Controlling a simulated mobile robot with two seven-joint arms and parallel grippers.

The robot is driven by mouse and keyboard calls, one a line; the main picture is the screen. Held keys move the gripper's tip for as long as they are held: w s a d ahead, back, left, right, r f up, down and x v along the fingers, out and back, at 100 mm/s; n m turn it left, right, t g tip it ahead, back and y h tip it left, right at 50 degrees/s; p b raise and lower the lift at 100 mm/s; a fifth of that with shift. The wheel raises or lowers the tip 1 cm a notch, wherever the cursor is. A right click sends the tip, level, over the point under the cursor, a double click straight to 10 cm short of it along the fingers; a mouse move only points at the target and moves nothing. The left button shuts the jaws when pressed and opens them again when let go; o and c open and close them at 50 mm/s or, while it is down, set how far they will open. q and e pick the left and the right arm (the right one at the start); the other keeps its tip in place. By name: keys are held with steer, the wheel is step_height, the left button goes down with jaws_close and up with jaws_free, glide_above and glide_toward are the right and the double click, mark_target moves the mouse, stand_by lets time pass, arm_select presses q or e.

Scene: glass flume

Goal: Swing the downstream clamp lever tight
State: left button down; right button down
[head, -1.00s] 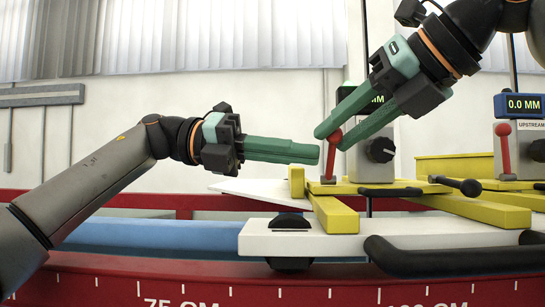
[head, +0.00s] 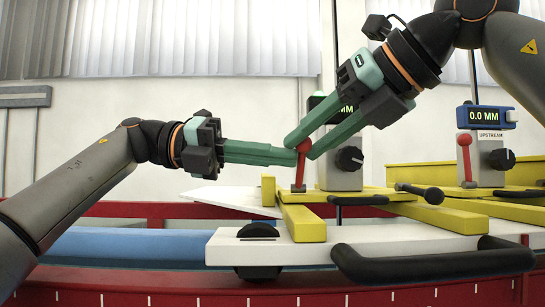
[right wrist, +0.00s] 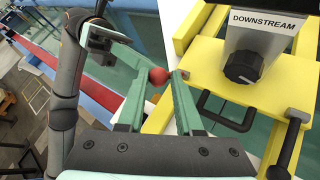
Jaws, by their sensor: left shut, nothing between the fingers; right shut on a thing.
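My right gripper (head: 304,149) reaches down from the upper right and is shut on the knob, one green finger on each side. My left gripper (head: 296,157) comes in from the left, shut and empty. Its fingertips are right beside the lever; I cannot tell whether they touch it. The DOWNSTREAM label (right wrist: 268,22) shows in the right wrist view.
A grey gauge post with a black dial (head: 349,159) stands just behind the lever. The upstream clamp has its own red lever (head: 465,160) at the right. A white carriage plate (head: 222,245) with black handles (head: 430,262) lies in front, above a red scale rail (head: 130,284).

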steer(key=shift+a, duration=0.2)
steer(key=c, duration=0.9)
jaws_free()
steer(key=o, duration=0.3)
steer(key=shift+f, duration=0.1)
